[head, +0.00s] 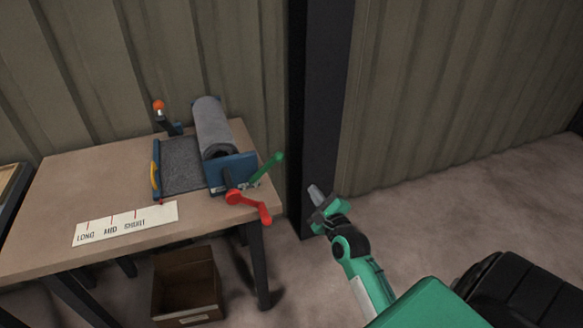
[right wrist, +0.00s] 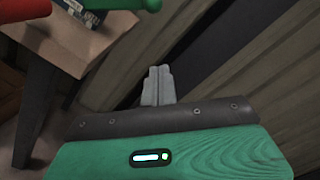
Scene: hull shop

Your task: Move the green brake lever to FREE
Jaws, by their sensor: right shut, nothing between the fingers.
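The green brake lever (head: 266,169) sticks out from the right side of a blue roller machine (head: 233,172) and slants up to the right, ending in a round knob. The knob end also shows at the top of the right wrist view (right wrist: 150,4). A red crank (head: 252,203) sits just below the lever. My right gripper (head: 314,192) is shut and empty, to the right of the lever and slightly lower in the picture, apart from it. Its closed fingers show in the right wrist view (right wrist: 158,84). No FREE marking is readable. My left gripper is out of view.
The machine stands on a wooden table (head: 60,190) with a LONG, MID, SHORT label strip (head: 126,223). A cardboard box (head: 186,285) is on the floor below. A dark post (head: 318,110) stands behind my right gripper. Floor to the right is mostly clear.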

